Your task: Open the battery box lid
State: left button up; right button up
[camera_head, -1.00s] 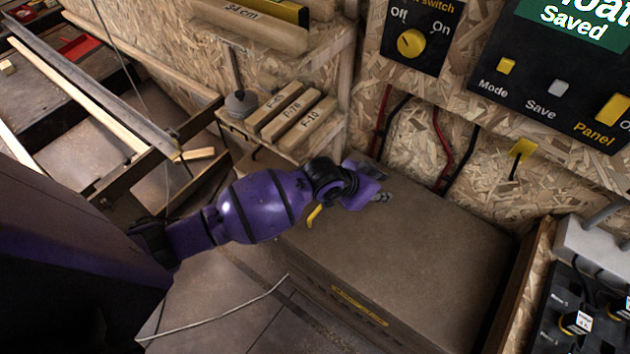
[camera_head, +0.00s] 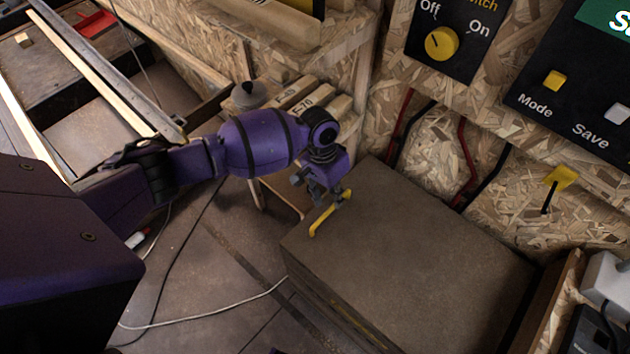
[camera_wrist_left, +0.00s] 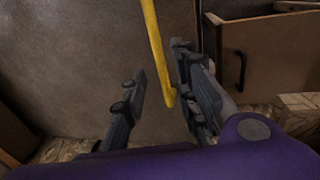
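The battery box (camera_head: 335,310) is a large brown box against the chipboard wall. Its flat lid (camera_head: 420,255) looks shut. A yellow handle (camera_head: 321,220) stands at the lid's left edge; it also shows in the left wrist view (camera_wrist_left: 154,40). My left gripper (camera_head: 328,197) is at the back end of this handle, beside the lid's left edge. In the left wrist view its two dark fingers are apart, with the handle between them in the picture, closer to the right finger. I cannot tell whether they touch it. My right gripper is out of view.
A wooden shelf with labelled blocks (camera_head: 322,112) and a grey weight (camera_head: 249,95) stands behind my left arm. A white cable (camera_head: 215,321) crosses the floor.

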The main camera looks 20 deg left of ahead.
pick_arm(q)
jog(key=shift+d+f, duration=0.2)
jog(key=shift+f, duration=0.45)
jog(key=shift+d+f, duration=0.2)
jog(key=shift+f, duration=0.55)
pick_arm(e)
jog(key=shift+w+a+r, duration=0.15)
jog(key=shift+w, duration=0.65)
pick_arm(q)
jog(key=shift+c, duration=0.4)
grip_shut()
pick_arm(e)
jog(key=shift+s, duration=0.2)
